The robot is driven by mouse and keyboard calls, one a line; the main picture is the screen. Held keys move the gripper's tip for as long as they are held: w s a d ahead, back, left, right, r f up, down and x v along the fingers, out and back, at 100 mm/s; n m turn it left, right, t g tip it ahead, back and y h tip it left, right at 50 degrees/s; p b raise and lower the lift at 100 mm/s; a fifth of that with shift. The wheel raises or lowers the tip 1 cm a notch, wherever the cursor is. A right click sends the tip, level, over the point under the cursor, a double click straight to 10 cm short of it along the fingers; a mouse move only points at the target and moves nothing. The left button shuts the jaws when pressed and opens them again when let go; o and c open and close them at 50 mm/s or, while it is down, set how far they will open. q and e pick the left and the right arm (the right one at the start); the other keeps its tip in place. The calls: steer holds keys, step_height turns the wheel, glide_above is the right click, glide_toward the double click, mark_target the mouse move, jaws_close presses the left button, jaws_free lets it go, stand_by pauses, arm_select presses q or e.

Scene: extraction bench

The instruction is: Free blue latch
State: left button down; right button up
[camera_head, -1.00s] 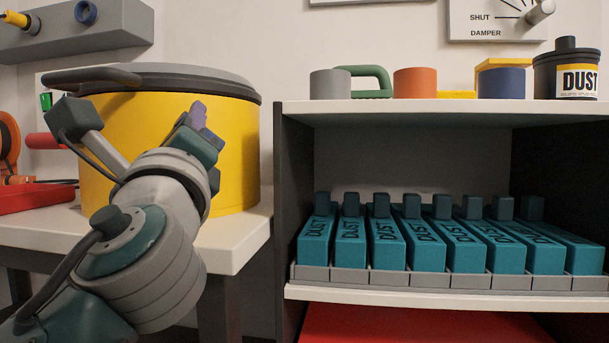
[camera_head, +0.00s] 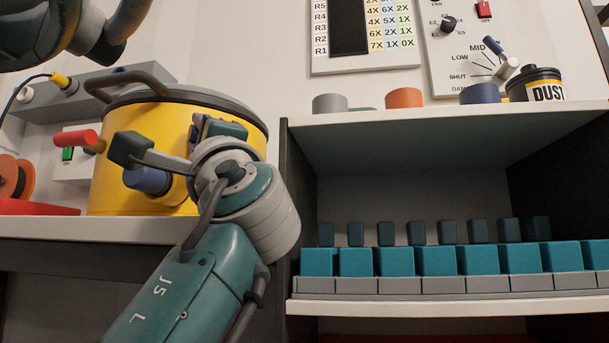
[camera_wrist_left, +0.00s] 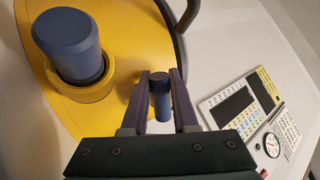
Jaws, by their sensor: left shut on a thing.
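A yellow drum (camera_head: 170,120) with a grey lid stands on the bench at the left in the head view. My left gripper (camera_head: 197,130) is at the right part of the drum's front, with its fingertips partly hidden by my wrist. In the left wrist view, my left gripper (camera_wrist_left: 159,78) is shut on the small blue latch (camera_wrist_left: 160,88), which sits between the two purple fingers. The latch cannot be made out in the head view. A thick blue cylinder (camera_head: 148,180) sticks out of the drum, and it shows in a yellow collar in the left wrist view (camera_wrist_left: 68,45). My right gripper is not in view.
A shelf unit (camera_head: 400,118) stands close to the right of the drum, with several teal boxes (camera_head: 437,261) on its middle shelf. Jars and a DUST canister (camera_head: 538,88) stand on top. A red handle (camera_head: 80,138) is left of the drum. Panels hang on the wall.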

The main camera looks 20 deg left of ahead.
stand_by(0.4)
arm_select(q)
steer(key=c, duration=1)
jaws_free()
steer(key=p+v, duration=0.2)
steer(key=v, duration=0.8)
